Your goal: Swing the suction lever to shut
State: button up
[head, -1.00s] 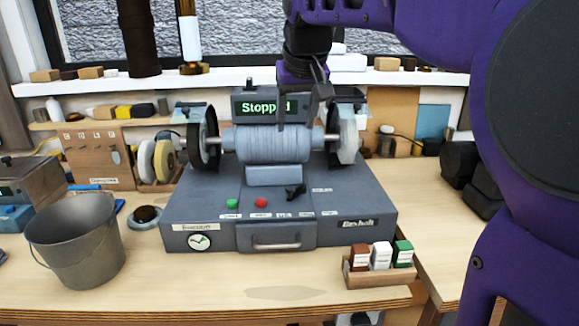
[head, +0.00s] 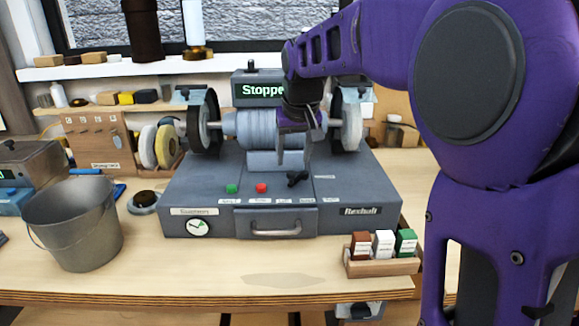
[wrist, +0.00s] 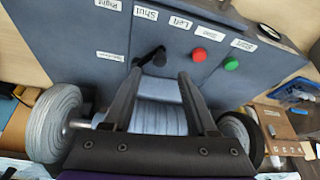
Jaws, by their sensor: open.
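The suction lever (head: 298,178) is a small black handle on the sloped top of the grey grinder (head: 340,190), right of a red and a green button. It also shows in the wrist view (wrist: 151,57), near the labels "Right", "Shut" and "Left". I cannot tell for sure which label it points at. My gripper (head: 293,160) hangs above and just behind the lever, fingers pointing down. In the wrist view its two dark fingers (wrist: 158,75) are apart with nothing held, and the lever lies just beyond the left fingertip. I see no clear contact.
Grinding wheels (head: 205,122) flank a grey drum (head: 250,125) behind the lever. The display (head: 258,90) is partly hidden by my arm. A bucket (head: 75,222) stands left, and a wooden tray of small boxes (head: 380,268) stands front right.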

aim_at(291, 172)
jog(key=x, duration=0.5)
jog(key=shift+b, duration=0.3)
grip_shut()
jog(key=shift+r, duration=0.1)
dwell(1.0)
